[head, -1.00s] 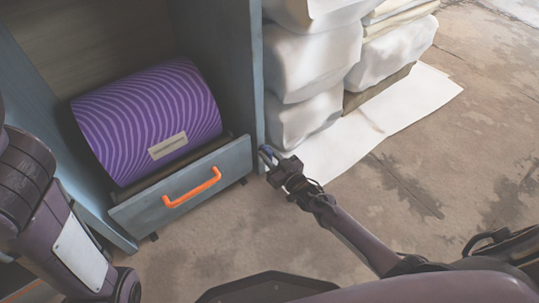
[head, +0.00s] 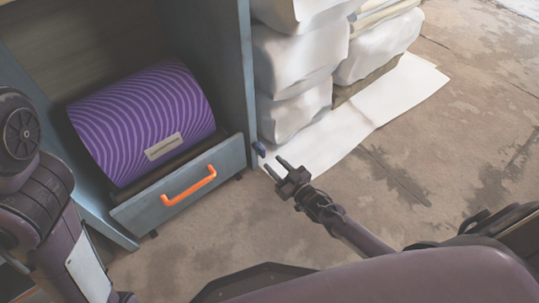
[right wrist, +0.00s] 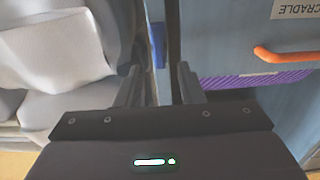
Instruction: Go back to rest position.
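My right gripper (head: 275,169) is open in the head view, just in front of the cabinet's right edge. Its two fingers are apart with nothing between them. A small dark blue piece (head: 259,148) sits at that edge, a little beyond the fingertips. In the right wrist view the fingers (right wrist: 158,85) are also spread, with the blue piece (right wrist: 158,45) ahead between them. My left arm comes in at the left of the head view; its gripper is out of frame.
A purple striped roll (head: 140,120) rests in the blue-grey cabinet (head: 236,70), behind a drawer front with an orange handle (head: 190,186). White wrapped bundles (head: 292,60) are stacked to the right on white sheets (head: 385,100). The brown floor at right is clear.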

